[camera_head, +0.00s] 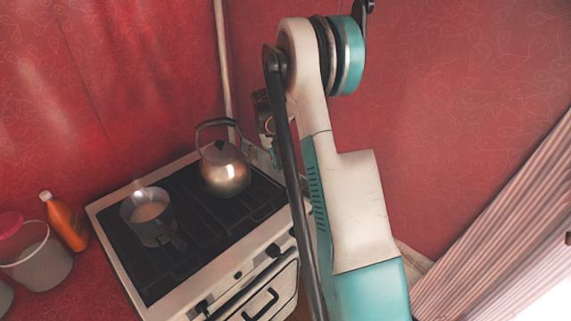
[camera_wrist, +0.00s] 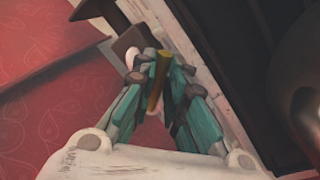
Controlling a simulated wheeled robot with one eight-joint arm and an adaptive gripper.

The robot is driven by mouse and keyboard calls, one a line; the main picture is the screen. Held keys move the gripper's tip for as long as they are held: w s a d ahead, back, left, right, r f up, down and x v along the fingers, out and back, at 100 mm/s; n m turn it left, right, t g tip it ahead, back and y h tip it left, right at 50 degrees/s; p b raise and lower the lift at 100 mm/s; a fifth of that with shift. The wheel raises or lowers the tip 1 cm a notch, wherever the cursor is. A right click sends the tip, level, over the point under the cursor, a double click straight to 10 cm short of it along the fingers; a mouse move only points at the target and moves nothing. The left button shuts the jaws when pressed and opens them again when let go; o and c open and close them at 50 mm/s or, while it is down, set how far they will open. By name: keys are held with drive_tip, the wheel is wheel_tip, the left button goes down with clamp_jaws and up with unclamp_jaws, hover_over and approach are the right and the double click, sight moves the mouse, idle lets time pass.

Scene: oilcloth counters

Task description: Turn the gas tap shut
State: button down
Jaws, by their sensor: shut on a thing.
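The gas tap shows in the wrist view as a narrow yellow-brown lever (camera_wrist: 157,88), beside the stove's edge. My gripper (camera_wrist: 158,68) has its teal fingers on both sides of the lever and is shut on it. A pale round part and a dark block sit just beyond the fingertips, partly covered by them. In the head view my arm hides the tap, and the fingers are hard to make out behind the stove's back right corner.
The white stove (camera_head: 112,272) with a black hob carries a metal kettle (camera_head: 226,172) close to my gripper and a pot (camera_head: 150,228). An orange bottle (camera_head: 66,222) and a red-lidded tub (camera_head: 40,262) stand at left. Red walls close in behind; a striped curtain (camera_head: 500,245) hangs right.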

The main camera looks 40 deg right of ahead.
drive_tip(key=shift+w+a+m+g+y, duration=0.1)
drive_tip(key=shift+w+a+m+y, duration=0.15)
drive_tip(key=shift+w+m, duration=0.75)
drive_tip(key=shift+w+a+m+g+y, duration=0.1)
drive_tip(key=shift+w+a+m+y, duration=0.15)
drive_tip(key=shift+m, duration=1.35)
drive_tip(key=shift+w+a+m+g+y, duration=0.1)
drive_tip(key=shift+w+a+m+y, duration=0.1)
drive_tip(key=shift+w+m, duration=0.8)
drive_tip(key=shift+s+m, duration=0.25)
drive_tip(key=shift+m, duration=0.15)
drive_tip(key=c, duration=1.6)
unclamp_jaws()
wheel_tip(320, 180, up, 12)
drive_tip(key=w, duration=0.2)
drive_tip(key=shift+w, duration=0.15)
drive_tip(key=shift+a+f, duration=0.1)
